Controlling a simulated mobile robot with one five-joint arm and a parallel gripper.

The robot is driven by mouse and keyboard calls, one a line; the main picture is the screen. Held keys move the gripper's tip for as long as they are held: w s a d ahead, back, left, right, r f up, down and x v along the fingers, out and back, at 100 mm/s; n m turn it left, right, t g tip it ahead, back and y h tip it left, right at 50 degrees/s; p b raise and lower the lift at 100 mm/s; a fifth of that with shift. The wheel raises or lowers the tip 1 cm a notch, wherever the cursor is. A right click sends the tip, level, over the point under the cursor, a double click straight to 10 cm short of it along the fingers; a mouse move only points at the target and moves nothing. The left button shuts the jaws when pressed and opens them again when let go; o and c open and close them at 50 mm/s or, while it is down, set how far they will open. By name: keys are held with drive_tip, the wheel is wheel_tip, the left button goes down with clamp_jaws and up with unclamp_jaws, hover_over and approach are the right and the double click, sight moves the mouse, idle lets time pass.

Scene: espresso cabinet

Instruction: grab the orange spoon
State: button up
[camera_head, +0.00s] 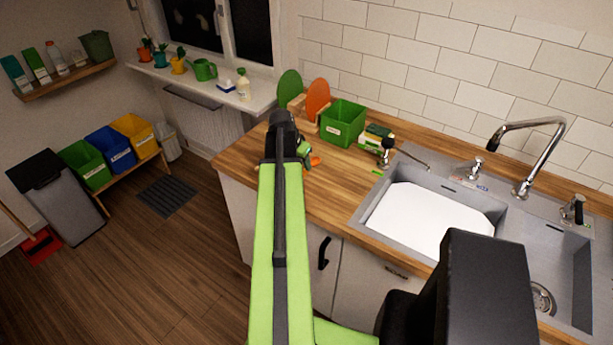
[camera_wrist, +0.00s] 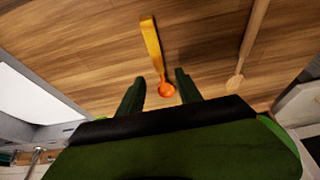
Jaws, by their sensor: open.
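The orange spoon lies on the wooden counter in the wrist view, with a yellow-orange handle (camera_wrist: 152,42) pointing away and an orange bowl (camera_wrist: 166,90) nearest me. My gripper (camera_wrist: 159,76) is open, with its two dark green fingers apart on either side of the bowl end. Nothing is held. Whether the fingers are at the spoon's height or above it, I cannot tell. In the head view my arm covers part of the counter. A small orange patch (camera_head: 315,160) shows beside my gripper there, too small to name surely.
A wooden spoon (camera_wrist: 247,45) lies to the right in the wrist view. In the head view a green bin (camera_head: 343,123), sponges (camera_head: 378,131) and a sink (camera_head: 365,218) are to the right. Green and orange round boards (camera_head: 317,97) stand at the wall.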

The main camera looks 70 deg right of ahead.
sight(305, 171)
drive_tip(key=b+x, duration=0.4)
drive_tip(key=x, duration=0.1)
drive_tip(key=shift+s+d+f, duration=0.1)
drive_tip(key=shift+f, duration=0.05)
drive_tip(key=shift+r, duration=0.2)
clamp_jaws()
